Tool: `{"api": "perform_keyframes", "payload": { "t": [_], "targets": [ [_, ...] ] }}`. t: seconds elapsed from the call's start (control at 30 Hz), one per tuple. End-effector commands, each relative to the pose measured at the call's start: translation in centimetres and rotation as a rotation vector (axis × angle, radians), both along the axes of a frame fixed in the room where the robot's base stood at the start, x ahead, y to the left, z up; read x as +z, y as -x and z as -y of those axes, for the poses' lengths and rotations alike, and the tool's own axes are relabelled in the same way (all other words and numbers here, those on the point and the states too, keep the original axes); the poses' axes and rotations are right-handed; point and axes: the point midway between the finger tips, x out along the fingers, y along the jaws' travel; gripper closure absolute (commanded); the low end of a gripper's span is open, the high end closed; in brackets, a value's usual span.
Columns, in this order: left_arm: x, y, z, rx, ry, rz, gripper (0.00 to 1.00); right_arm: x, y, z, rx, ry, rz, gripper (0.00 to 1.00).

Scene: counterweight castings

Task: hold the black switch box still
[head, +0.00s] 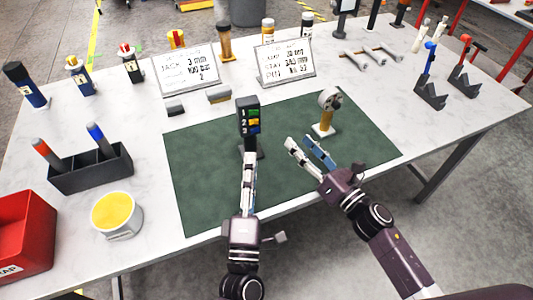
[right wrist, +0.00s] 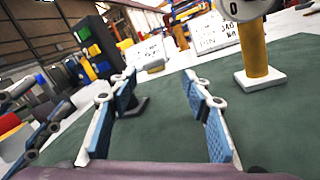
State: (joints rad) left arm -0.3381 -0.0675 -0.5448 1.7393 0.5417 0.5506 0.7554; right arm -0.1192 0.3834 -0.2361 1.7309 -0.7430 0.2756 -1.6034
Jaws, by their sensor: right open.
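The black switch box (head: 248,116) stands upright on a dark base on the green mat (head: 195,170), with numbers 1, 2, 3 and coloured buttons on its front. It also shows in the right wrist view (right wrist: 97,48), at upper left. My left gripper (head: 249,160) is just in front of the box's lower part, seen edge-on; its finger gap and any contact with the box are hidden. My right gripper (head: 309,147) is open and empty over the mat, right of the box; its spread fingers show in the right wrist view (right wrist: 163,90).
A round-headed device on a yellow post (head: 325,118) stands just beyond my right gripper. Two sign cards (head: 188,72) stand behind the mat. A black bin with handles (head: 92,172), a yellow-filled cup (head: 117,214) and a red bin (head: 22,235) are at left.

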Motion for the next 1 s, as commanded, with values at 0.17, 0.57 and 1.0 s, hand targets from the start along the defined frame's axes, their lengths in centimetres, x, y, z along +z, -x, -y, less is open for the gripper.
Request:
{"api": "perform_keyframes", "payload": {
  "t": [0.17, 0.57, 1.0],
  "targets": [
    [0.0, 0.0, 0.0, 0.0, 0.0, 0.0, 0.71, -0.1, 0.8, -6.6, 0.022, 0.212, 0.073, 0.55],
    [0.0, 0.0, 0.0, 0.0, 0.0, 0.0, 0.71, -0.2, 0.6, -10.6, 0.013, 0.43, 0.17, 0.55],
    [0.0, 0.0, 0.0, 0.0, 0.0, 0.0, 0.71, -0.3, -4.4, -13.7, 0.014, 0.426, 0.168, 0.55]
  ]
}}
